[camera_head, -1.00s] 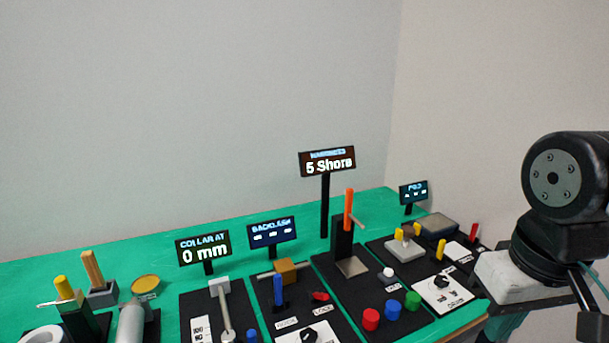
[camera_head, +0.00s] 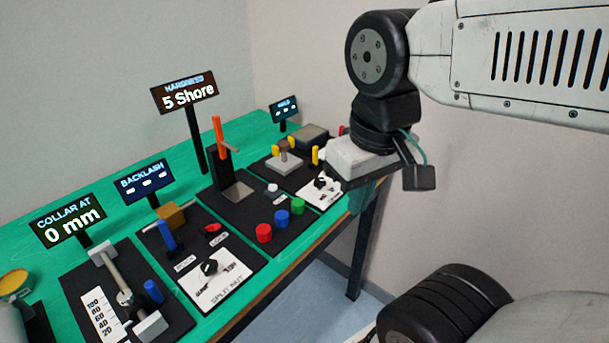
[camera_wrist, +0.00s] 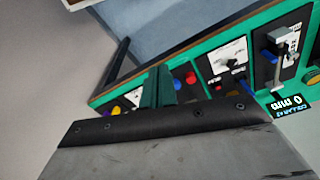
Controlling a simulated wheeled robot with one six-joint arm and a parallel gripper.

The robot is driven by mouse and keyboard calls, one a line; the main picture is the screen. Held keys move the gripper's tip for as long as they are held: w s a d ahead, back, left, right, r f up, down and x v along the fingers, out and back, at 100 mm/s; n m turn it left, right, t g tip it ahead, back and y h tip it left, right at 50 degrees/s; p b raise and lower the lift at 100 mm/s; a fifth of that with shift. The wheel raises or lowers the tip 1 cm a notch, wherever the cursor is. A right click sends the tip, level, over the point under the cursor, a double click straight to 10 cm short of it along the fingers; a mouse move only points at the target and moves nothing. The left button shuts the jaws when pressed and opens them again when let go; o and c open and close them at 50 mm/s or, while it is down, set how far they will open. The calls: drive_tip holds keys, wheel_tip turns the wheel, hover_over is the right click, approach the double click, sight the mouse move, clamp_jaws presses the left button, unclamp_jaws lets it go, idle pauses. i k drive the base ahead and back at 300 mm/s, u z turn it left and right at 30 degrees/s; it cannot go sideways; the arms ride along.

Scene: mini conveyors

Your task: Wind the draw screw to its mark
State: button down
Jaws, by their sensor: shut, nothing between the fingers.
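The collar panel (camera_head: 75,285) is at the lower left of the head view. A grey rod (camera_head: 112,268) lies along it beside a white scale (camera_head: 103,318) numbered up to 100. A white block (camera_head: 151,327) is at its near end, with a blue knob (camera_head: 153,291) beside it. Its display (camera_head: 69,226) reads "COLLAR AT 0 mm". No label names a draw screw. My gripper (camera_head: 361,198) is shut and empty, pointing down near the table's right end, far from this panel. Its green fingers also show in the wrist view (camera_wrist: 158,88), where the collar panel's rod (camera_wrist: 278,73) is at the right.
The backlash panel (camera_head: 245,268) has a blue lever (camera_head: 166,235) and a black knob (camera_head: 209,267). Beyond it are red (camera_head: 264,233), blue and green buttons under a "5 Shore" display (camera_head: 185,93). Open floor (camera_head: 320,310) lies in front of the table.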

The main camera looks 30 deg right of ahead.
sight(318, 181)
drive_tip(key=u, duration=1.9)
drive_tip(key=k, duration=0.9)
drive_tip(key=z, duration=1.3)
drive_tip(key=i, duration=0.5)
drive_tip(key=z, duration=0.05)
